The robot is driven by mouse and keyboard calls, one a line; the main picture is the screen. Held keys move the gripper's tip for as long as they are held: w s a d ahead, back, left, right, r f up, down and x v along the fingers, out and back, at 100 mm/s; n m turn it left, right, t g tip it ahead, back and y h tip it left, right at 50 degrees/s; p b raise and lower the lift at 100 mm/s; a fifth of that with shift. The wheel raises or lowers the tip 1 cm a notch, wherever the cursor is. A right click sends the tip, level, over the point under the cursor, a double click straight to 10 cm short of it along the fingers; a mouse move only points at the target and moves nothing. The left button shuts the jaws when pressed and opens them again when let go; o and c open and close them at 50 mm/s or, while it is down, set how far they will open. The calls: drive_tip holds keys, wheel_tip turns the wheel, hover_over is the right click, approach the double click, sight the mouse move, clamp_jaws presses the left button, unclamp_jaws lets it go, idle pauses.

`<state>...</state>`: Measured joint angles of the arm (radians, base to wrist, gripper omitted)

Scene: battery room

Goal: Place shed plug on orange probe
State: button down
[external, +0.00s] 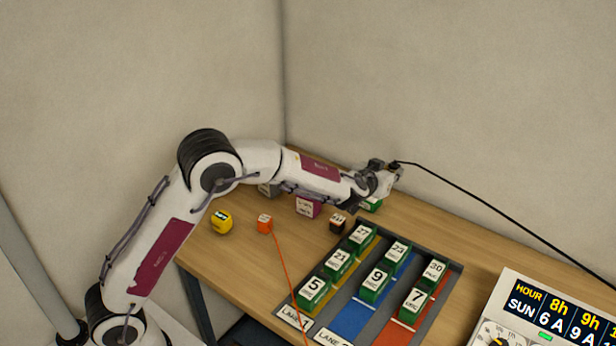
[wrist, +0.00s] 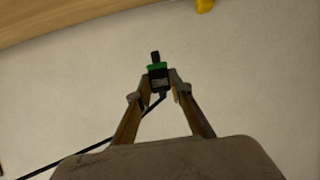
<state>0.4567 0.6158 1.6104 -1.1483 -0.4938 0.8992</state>
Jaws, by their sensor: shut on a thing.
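My gripper (external: 384,178) is above the back of the wooden table, shut on a black plug with a green band (wrist: 158,75). A black cable trails from the plug. In the wrist view the plug sits between the fingertips, its dark tip pointing away from the gripper. Its label is too small to read. The orange probe (external: 265,223) is a small orange block with a pale label and an orange cord, on the table to the left of the gripper. The plug is well apart from it.
A lane tray (external: 327,306) with several numbered green blocks takes up the front right. A yellow object (external: 221,222), a dark block (external: 338,222), a maroon block (external: 308,207) and a green block (external: 370,204) stand behind. A display panel (external: 556,314) is at right. Walls close the back.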

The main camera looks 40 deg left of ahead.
drive_tip(key=s+a+f+n+g+y, duration=0.1)
drive_tip(key=s+a+n+y, duration=0.3)
drive_tip(key=s+a, duration=0.7)
drive_tip(key=s+a+f+n+g+y, duration=0.1)
drive_tip(key=s+a+n+g+y, duration=0.2)
drive_tip(key=s+a, duration=0.9)
drive_tip(key=a+n+y, duration=0.1)
drive_tip(key=a+y, duration=0.1)
drive_tip(key=a, duration=0.2)
drive_tip(key=shift+n, duration=0.3)
drive_tip(key=shift+f, duration=0.1)
hover_over(265, 223)
drive_tip(key=shift+f, duration=2.85)
drive_tip(key=shift+f, duration=2.1)
drive_tip(key=shift+f, duration=0.1)
drive_tip(key=c, duration=1.8)
unclamp_jaws()
